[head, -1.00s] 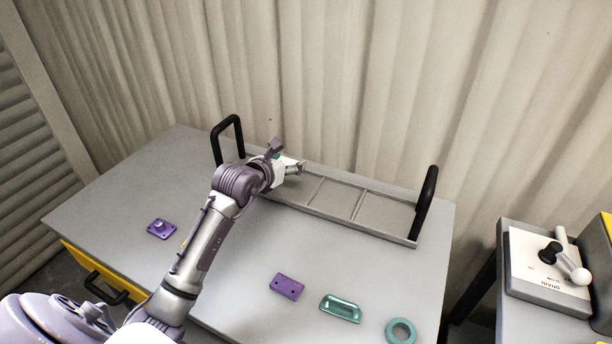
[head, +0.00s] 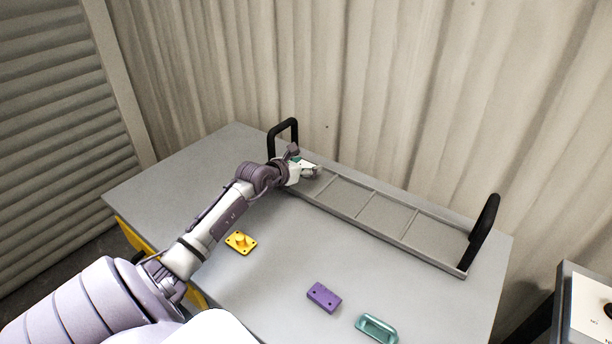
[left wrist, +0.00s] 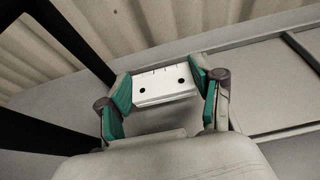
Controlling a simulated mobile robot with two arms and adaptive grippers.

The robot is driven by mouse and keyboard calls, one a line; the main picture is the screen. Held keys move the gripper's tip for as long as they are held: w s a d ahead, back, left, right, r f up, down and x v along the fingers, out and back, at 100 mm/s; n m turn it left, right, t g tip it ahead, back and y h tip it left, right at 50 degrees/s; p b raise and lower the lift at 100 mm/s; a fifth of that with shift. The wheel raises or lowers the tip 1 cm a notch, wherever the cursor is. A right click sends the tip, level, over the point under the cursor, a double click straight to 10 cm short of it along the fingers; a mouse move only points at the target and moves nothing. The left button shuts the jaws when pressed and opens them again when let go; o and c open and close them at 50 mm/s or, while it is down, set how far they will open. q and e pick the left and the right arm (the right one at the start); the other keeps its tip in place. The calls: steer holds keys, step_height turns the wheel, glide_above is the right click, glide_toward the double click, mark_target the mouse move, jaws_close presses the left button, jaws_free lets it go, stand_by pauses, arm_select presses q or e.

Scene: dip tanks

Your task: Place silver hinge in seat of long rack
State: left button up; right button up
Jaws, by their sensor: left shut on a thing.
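The silver hinge (left wrist: 165,84) shows in the left wrist view as a pale flat piece with two dark holes. My left gripper (head: 306,163) is shut on it, with a teal pad at each side. The long rack (head: 466,268) is a grey tray with dividers and a black handle at each end. In the head view the gripper is at the rack's left end, near the left handle (head: 284,135). The gripper covers the leftmost part of the rack, and I cannot tell whether the hinge touches a seat. The compartments in view to the right look empty. My right gripper is out of view.
A yellow part with a knob (head: 240,242), a purple block (head: 323,298) and a teal tray-shaped part (head: 376,329) lie on the grey table (head: 270,285). A curtain (head: 400,90) hangs behind. The table between the parts and rack is clear.

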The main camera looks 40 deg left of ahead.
mark_target(306, 182)
arm_select(q)
steer(key=shift+f, duration=1.7)
steer(key=shift+d+f, duration=0.1)
steer(key=shift+f, duration=0.05)
steer(key=o, duration=1.2)
steer(key=shift+r, duration=0.2)
steer(key=v, duration=1.2)
steer(key=shift+p, duration=0.3)
